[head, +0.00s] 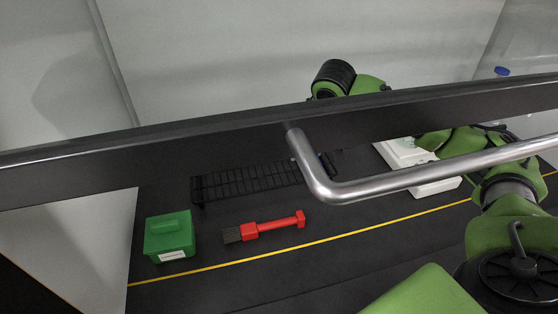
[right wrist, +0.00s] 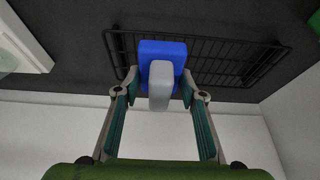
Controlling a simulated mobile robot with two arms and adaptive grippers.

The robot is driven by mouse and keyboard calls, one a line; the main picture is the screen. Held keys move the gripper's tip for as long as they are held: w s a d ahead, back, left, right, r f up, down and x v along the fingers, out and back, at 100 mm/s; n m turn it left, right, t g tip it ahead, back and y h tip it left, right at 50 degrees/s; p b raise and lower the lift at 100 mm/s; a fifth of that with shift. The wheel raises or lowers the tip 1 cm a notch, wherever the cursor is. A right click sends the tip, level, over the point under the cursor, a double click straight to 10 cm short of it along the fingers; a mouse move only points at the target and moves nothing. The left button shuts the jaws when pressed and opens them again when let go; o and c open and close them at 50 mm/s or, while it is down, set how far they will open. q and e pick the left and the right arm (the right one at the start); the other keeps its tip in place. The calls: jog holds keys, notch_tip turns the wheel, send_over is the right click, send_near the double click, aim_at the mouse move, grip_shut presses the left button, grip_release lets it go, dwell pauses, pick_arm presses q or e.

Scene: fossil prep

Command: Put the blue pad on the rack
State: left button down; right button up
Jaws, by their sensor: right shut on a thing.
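The blue pad (right wrist: 172,50), with a pale grey block-like part (right wrist: 160,88) on its near side, is between the fingers of my right gripper (right wrist: 161,82). The gripper is shut on it. In the right wrist view the pad overlaps the dark wire rack (right wrist: 225,63); I cannot tell whether they touch. In the head view the rack (head: 245,181) stands on the black worktop, with its right end near the metal handle. A sliver of dark blue shows there beside the handle; most of the pad and my right gripper are hidden. My left gripper is not in view.
A dark bar (head: 190,138) with a metal handle (head: 400,181) crosses in front. A green box (head: 169,240) and a red-handled brush (head: 265,228) lie before the rack. A white box (head: 405,153) is at right. A yellow line (head: 330,240) crosses the worktop.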

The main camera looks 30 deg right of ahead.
jog(key=p, duration=0.1)
send_near(282, 168)
jog(key=shift+w+d+f+p, duration=0.2)
jog(key=shift+w+f+p, duration=0.1)
jog(key=shift+w+f, duration=0.15)
jog(key=shift+w+d+f+p, duration=0.2)
jog(key=shift+w+f+p, duration=0.1)
jog(key=shift+w+f, duration=0.15)
notch_tip(282, 168, down, 3)
jog(key=shift+w+r+p, duration=0.1)
jog(key=shift+w+p, duration=0.05)
jog(key=shift+p, duration=0.7)
jog(key=shift+f, duration=0.4)
jog(key=shift+f, duration=0.15)
jog(key=o, duration=1.3)
